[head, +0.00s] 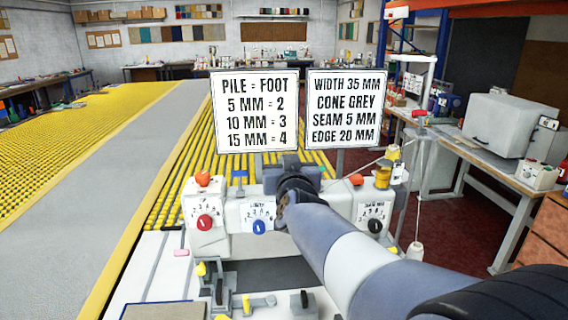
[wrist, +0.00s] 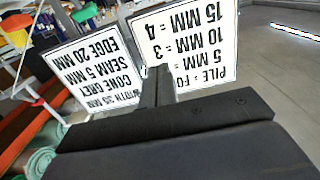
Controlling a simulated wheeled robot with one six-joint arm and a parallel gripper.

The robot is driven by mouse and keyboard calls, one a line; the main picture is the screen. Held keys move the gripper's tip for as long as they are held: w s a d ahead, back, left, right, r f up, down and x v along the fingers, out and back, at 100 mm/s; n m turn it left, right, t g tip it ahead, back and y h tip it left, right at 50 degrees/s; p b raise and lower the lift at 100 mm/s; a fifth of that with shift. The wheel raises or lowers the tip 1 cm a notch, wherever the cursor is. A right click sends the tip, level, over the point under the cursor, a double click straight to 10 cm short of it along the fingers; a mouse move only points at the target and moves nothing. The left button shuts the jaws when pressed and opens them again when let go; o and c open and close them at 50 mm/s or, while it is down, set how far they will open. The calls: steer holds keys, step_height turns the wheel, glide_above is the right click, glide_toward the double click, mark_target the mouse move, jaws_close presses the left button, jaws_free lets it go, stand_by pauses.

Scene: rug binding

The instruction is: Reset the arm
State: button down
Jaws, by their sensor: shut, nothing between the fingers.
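My arm (head: 345,245) reaches from the lower right of the head view up to the middle of a white machine (head: 335,205). In the wrist view my gripper (wrist: 157,88) shows as dark fingers closed together with nothing between them. In the head view the arm hides most of the gripper. Behind it stand two sign boards: a pile and foot board (head: 255,112) and a width, cone, seam and edge board (head: 345,110). Both boards appear upside down in the wrist view, just beyond the fingers.
The machine has a red knob (head: 204,222), a blue knob (head: 259,227) and a black knob (head: 375,225). A yellow-edged roller table with a grey strip (head: 130,160) runs back at left. A bench with a grey box (head: 495,125) stands at right. Red floor shows between.

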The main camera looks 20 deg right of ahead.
steer(key=shift+s+a+r, duration=0.1)
steer(key=shift+s+r, duration=0.15)
steer(key=shift+s, duration=0.2)
